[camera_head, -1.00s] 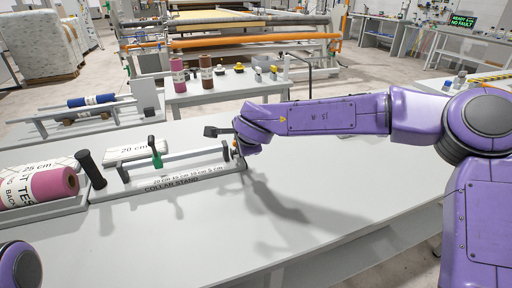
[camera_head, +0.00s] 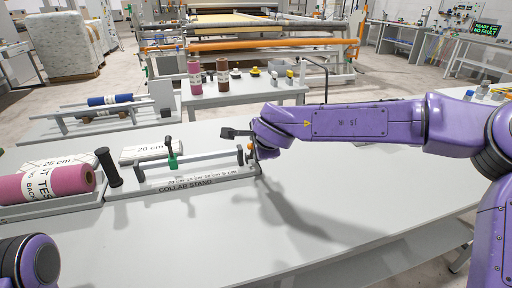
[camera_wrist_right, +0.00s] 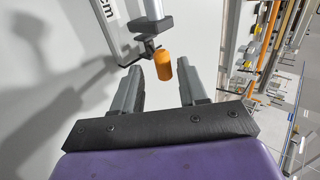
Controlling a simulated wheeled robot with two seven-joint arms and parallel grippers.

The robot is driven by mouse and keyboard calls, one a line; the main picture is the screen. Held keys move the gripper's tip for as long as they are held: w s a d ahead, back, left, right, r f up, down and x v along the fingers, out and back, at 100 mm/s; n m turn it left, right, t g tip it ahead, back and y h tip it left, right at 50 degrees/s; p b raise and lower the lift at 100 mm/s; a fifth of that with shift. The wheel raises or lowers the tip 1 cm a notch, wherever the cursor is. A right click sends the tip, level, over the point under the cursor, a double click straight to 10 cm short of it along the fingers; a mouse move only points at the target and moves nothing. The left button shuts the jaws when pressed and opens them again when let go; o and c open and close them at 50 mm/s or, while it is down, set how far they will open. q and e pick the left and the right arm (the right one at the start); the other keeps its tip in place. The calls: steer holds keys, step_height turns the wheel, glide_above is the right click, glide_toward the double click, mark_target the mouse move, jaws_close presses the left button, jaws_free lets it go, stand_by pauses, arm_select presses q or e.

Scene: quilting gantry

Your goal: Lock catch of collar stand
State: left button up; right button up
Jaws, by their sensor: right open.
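The collar stand (camera_head: 185,188) is a grey base on the table with a raised rail, a green clamp (camera_head: 173,161) with a black handle, and an end post at its right. An orange cylindrical knob, apparently the catch (camera_wrist_right: 162,65), shows beside that post in the right wrist view. My right gripper (camera_wrist_right: 159,72) is open, with the orange knob between its fingertips or just beyond them; contact is not clear. In the head view, my right arm hides part of the stand's right end. My left gripper is not in view.
A black upright handle (camera_head: 109,167) and a pink roll (camera_head: 70,180) in a tray stand left of the collar stand. A white roll marked 20 cm (camera_head: 150,151) lies behind it. The white table (camera_head: 330,215) is clear at the front right.

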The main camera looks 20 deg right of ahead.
steer(key=v, duration=0.8)
steer(key=shift+s, duration=0.1)
